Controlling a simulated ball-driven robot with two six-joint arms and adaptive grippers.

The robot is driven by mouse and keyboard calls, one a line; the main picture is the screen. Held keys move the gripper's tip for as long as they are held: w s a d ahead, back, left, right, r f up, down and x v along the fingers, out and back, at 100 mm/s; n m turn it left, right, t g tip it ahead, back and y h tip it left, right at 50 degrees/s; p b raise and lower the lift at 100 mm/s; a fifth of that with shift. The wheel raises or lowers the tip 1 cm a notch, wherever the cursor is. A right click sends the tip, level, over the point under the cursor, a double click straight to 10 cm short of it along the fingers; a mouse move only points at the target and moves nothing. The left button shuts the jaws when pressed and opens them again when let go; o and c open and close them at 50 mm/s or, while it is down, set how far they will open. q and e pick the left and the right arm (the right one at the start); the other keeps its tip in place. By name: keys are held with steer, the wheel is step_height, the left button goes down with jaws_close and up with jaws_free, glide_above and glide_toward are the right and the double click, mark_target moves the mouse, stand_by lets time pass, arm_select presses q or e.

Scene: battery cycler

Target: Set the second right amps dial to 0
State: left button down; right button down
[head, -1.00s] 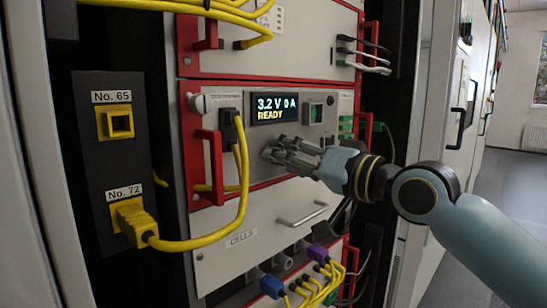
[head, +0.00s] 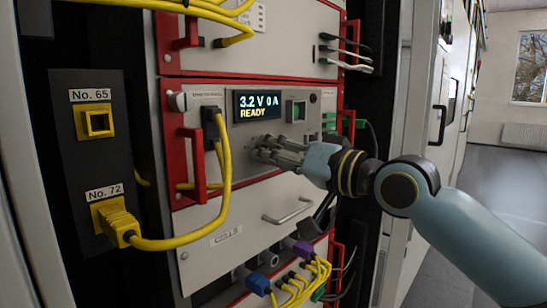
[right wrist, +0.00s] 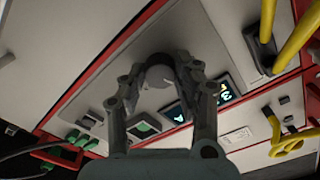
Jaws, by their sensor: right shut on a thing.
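The cycler's front panel (head: 240,138) has a lit display (head: 257,104) that reads 3.2 V 0 A READY. My right gripper (head: 270,152) is at the panel below the display, its fingers pointing left. In the right wrist view a round grey dial (right wrist: 158,74) sits between its fingers, which are shut on it. The dial is hidden by the fingers in the head view, and its pointer mark cannot be made out. My left gripper is not in view.
A yellow cable (head: 226,175) hangs from a black plug left of the gripper. A red handle (head: 196,170) stands out at the panel's left. Below are a drawer handle (head: 288,211) and several cables (head: 315,277). A green button (head: 296,111) is right of the display.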

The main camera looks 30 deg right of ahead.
mark_target(261, 95)
arm_select(q)
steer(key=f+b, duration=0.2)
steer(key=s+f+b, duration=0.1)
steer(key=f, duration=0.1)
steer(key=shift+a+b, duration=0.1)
steer(key=shift+b, duration=0.3)
arm_select(e)
steer(key=n, duration=0.7)
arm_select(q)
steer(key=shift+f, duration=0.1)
arm_select(e)
steer(key=shift+n, duration=0.4)
steer(key=c, duration=1)
jaws_free()
steer(key=shift+o, duration=0.2)
step_height(261, 95, up, 10)
steer(key=shift+r, duration=0.1)
